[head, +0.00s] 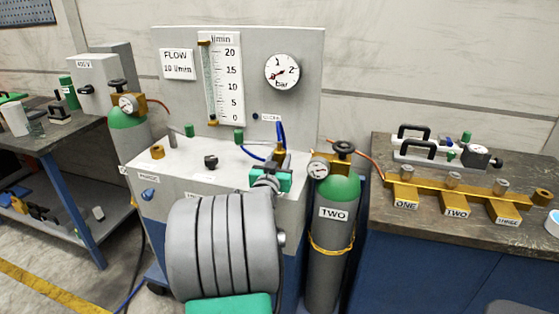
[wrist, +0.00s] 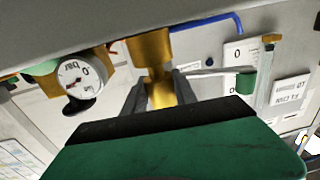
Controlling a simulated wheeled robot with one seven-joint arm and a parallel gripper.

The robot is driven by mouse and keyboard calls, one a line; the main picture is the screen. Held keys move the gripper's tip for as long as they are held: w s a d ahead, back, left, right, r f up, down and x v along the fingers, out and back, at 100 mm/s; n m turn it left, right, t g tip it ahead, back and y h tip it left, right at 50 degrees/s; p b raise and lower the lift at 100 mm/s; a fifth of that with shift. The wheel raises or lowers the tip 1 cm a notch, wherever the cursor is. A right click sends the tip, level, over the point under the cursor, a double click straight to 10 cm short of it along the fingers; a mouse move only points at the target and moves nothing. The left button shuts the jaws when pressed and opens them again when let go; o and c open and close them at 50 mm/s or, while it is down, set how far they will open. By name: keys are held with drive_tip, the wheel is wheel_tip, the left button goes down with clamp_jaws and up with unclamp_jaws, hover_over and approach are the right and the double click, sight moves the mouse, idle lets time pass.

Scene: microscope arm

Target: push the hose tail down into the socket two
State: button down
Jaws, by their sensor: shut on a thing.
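My gripper (head: 270,178) is above the front of the grey test stand. It is shut on a brass piece (head: 279,157), likely the hose tail, with blue hose (head: 281,132) beside it. In the wrist view my gripper's fingers (wrist: 160,92) sit on both sides of the brass piece (wrist: 152,48). On the right bench a brass manifold has blocks labelled ONE (head: 405,204), TWO (head: 456,212) and THREE (head: 507,220). My gripper is well left of block TWO. I cannot tell which opening is socket two.
A green-topped cylinder labelled TWO (head: 332,212) with a gauge stands just right of my gripper. The upright panel (head: 170,105) with flow tube and bar gauge (head: 282,71) rises behind. Small fittings, including a brass one (head: 157,152), stand on the stand's top.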

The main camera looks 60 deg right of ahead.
drive_tip(key=shift+f+b, duration=0.95)
drive_tip(key=shift+b, duration=0.1)
drive_tip(key=c, duration=0.9)
unclamp_jaws()
drive_tip(key=shift+a, duration=0.1)
drive_tip(key=v, duration=0.7)
drive_tip(key=shift+a, duration=0.4)
